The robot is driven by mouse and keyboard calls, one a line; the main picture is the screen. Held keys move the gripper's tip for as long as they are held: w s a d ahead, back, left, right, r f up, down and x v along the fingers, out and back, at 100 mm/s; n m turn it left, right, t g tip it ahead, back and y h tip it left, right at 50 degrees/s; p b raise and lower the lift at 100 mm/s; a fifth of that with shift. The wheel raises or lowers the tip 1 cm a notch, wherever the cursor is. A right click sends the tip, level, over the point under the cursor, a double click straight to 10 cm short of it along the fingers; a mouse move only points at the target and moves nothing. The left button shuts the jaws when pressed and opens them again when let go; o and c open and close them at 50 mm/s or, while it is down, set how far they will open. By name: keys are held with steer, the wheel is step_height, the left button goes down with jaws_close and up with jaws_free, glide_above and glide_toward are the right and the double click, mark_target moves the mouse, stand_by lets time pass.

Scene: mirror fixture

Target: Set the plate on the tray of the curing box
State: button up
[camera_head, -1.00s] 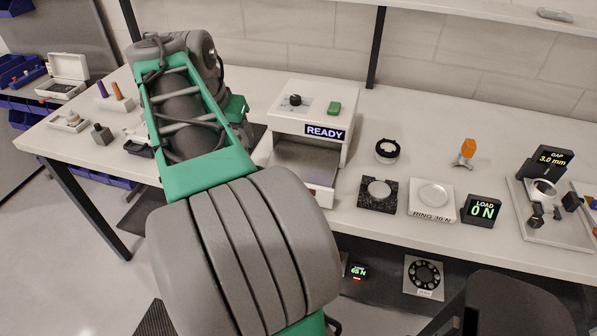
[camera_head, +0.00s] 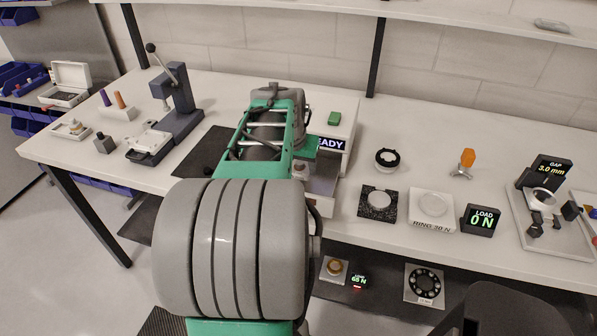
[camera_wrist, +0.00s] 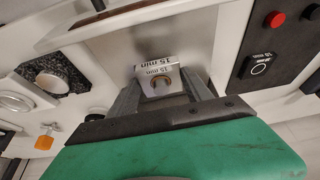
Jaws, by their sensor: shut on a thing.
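The curing box (camera_head: 345,125) is the white unit with the lit display, partly legible as "EADY", in the head view. Its open front and tray (camera_head: 322,184) show just right of my arm, partly hidden. In the wrist view my gripper (camera_wrist: 163,88) is shut on a small silvery plate (camera_wrist: 160,80) with a round feature in its middle. Lettering reading "min" shows upside down on or right behind the plate. In the head view my arm hides most of the fingers and the plate. I cannot tell whether the plate touches the tray.
A black stone block (camera_head: 378,204), a white ring stand (camera_head: 432,210) and a load display (camera_head: 481,219) stand right of the box. A lever press (camera_head: 178,100) stands left, beside a dark mat (camera_head: 208,150). The bench front between stand and edge is clear.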

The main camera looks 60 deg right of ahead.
mark_target(298, 171)
steer(key=shift+f, duration=1.5)
steer(key=shift+f, duration=0.2)
steer(key=o, duration=1.5)
